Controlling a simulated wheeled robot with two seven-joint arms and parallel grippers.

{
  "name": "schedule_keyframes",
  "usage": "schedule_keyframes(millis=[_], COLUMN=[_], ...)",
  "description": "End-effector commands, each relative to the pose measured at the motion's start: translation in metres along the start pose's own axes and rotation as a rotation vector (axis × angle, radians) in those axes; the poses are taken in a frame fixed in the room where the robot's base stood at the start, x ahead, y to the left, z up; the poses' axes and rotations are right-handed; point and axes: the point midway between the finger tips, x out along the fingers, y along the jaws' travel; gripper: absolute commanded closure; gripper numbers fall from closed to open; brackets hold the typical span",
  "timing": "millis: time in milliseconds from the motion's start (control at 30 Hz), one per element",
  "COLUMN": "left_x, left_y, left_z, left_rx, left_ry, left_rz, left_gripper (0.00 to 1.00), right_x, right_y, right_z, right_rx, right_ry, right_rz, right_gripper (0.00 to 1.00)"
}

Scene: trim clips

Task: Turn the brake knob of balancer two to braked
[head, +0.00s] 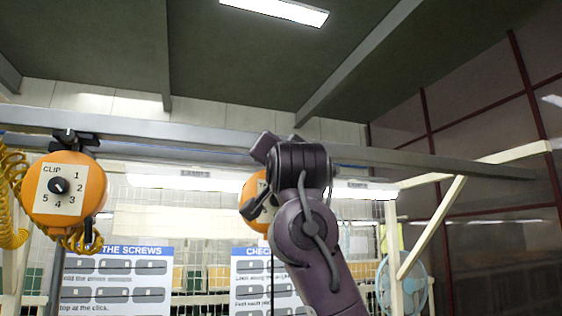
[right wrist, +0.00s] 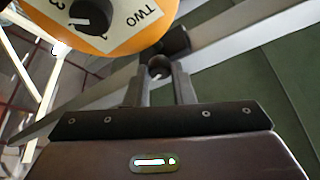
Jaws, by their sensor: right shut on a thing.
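Balancer two (right wrist: 115,38) is an orange drum with a white plate reading TWO and a black dial knob (right wrist: 95,14). In the head view its orange body (head: 249,189) is mostly hidden behind my right arm. My right gripper (right wrist: 160,76) is beside the drum, shut on a small dark round part, which looks like the brake knob (right wrist: 158,66). A dark cylinder (right wrist: 177,40) sits just beyond it, against the drum. The knob's turn setting cannot be read. My left gripper is in neither view.
Another orange balancer (head: 96,185), with a CLIP dial and a yellow coiled hose (head: 12,215), hangs at the left from the grey rail (head: 210,135). Instruction boards (head: 118,251) stand below. A pale diagonal brace (head: 432,228) and a fan (head: 418,285) are at the right.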

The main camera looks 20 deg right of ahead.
Motion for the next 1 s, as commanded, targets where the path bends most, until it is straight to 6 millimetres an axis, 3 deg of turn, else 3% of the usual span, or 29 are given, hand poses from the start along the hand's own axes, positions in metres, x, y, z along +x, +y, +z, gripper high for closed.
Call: schedule_keyframes(millis=[400,1000], left_x=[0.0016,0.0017], left_y=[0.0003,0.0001], left_z=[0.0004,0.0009], left_rx=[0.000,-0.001], left_ry=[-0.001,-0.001], left_rz=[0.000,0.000], left_gripper=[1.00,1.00], right_x=[-0.0005,-0.0002], right_y=[-0.0036,-0.0036], right_z=[-0.0033,-0.0038], right_rx=[0.206,0.248], right_ry=[0.012,0.014], right_rz=[0.087,0.104], right_gripper=[1.00,1.00])
